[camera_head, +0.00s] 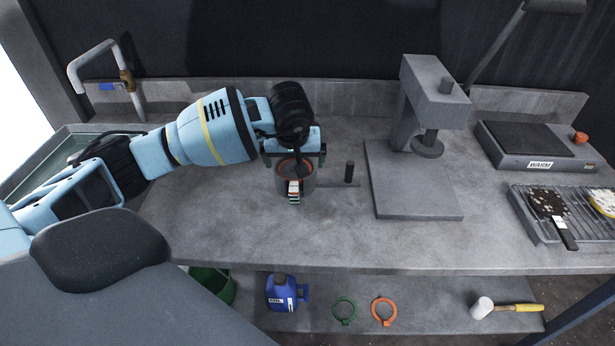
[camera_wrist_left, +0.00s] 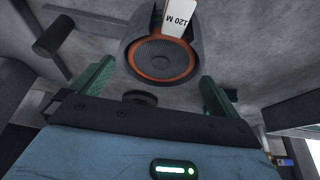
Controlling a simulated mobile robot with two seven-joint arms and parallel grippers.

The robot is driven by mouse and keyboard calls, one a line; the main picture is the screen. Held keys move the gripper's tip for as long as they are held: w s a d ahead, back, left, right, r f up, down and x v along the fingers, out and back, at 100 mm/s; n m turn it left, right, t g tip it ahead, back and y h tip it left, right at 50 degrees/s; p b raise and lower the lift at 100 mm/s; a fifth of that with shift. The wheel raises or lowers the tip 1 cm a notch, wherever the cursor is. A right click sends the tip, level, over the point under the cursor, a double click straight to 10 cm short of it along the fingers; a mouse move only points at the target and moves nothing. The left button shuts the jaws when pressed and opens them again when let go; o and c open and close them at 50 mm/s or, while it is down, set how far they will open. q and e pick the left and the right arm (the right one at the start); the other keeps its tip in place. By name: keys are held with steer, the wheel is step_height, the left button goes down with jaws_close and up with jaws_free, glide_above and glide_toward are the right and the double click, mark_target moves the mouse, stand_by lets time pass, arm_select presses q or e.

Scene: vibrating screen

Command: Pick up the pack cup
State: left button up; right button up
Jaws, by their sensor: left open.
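The pack cup (camera_head: 282,190) is a grey cup with an orange inner rim, standing on the bench in the middle. A white tag hangs at its front. In the left wrist view the cup (camera_wrist_left: 133,52) shows its orange ring, a dark round mesh and the tag reading "120 M". My left gripper (camera_head: 295,152) is open just behind and above the cup in the head view, partly covering it. In the left wrist view its green fingers (camera_wrist_left: 158,82) are spread apart, with the cup beyond them and nothing between them. My right gripper is not in view.
A dark upright peg (camera_head: 349,172) stands right of the cup. A grey press (camera_head: 415,190) stands farther right, with a "WARM" hotplate (camera_head: 535,147) and a wire rack (camera_head: 530,228) beyond.

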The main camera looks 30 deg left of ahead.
arm_select(q)
steer(key=x, duration=0.3)
steer(key=shift+f, duration=0.2)
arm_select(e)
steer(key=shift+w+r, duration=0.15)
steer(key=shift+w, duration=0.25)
arm_select(q)
steer(key=c, duration=0.9)
steer(key=shift+w+r, duration=0.1)
steer(key=shift+r, duration=0.05)
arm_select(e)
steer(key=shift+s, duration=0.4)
arm_select(q)
steer(key=shift+r, duration=1.85)
steer(key=s, duration=0.5)
steer(key=s+b, duration=0.1)
steer(key=s, duration=0.4)
steer(key=s+a+r, duration=0.1)
steer(key=s, duration=0.5)
steer(key=shift+r+b, duration=0.1)
steer(key=shift+b, duration=0.2)
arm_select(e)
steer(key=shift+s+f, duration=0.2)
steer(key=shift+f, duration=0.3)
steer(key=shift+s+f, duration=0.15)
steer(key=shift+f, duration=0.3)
